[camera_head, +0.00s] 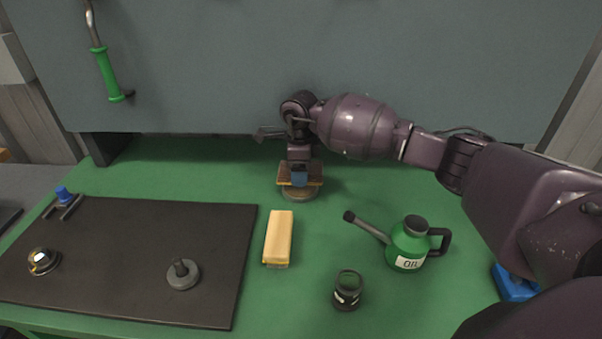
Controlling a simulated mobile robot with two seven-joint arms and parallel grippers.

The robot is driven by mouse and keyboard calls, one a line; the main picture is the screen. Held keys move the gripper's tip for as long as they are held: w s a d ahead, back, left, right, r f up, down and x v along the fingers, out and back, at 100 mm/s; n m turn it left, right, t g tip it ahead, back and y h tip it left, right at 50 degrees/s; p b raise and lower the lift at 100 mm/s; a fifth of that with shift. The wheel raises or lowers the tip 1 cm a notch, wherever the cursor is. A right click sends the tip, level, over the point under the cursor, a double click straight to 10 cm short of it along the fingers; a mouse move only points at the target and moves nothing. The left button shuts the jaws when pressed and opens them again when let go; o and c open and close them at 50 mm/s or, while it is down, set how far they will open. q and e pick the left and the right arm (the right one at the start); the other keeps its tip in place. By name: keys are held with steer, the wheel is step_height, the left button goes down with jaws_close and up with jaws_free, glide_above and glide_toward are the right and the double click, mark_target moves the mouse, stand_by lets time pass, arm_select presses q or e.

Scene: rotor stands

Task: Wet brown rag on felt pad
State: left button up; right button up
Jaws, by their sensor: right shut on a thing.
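My right gripper (299,175) reaches down at the back middle of the green bench. It is shut on a small tan-brown folded piece, which looks like the brown rag (314,181). The rag is directly above a low round pale-brown piece, which looks like the felt pad (298,195). The rag hides much of the pad, and I cannot tell whether the two touch. The blue between the rag's two sides seems to be at my fingertips. My left gripper is not in view.
A pale yellow block (278,237), a dark jar (347,289) and a green oil can (408,243) stand in front. A black mat (115,245) at left holds a grey knobbed disc (183,275) and other parts. My right arm partly hides a blue object (512,286).

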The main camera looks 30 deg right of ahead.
steer(key=shift+r+p, duration=0.75)
steer(key=shift+r, duration=1.35)
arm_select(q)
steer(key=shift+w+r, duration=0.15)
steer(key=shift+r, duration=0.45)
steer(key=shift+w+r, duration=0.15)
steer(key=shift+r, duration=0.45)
arm_select(e)
steer(key=shift+f, duration=0.1)
steer(key=shift+s+a+n, duration=0.45)
steer(key=shift+a+n, duration=0.1)
steer(key=shift+n, duration=0.55)
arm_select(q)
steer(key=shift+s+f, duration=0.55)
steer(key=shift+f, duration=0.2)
arm_select(e)
steer(key=s+a+n, duration=0.4)
steer(key=s+n, duration=0.3)
steer(key=n, duration=0.4)
steer(key=s+a+n, duration=0.5)
steer(key=s+n, duration=0.3)
steer(key=n, duration=0.3)
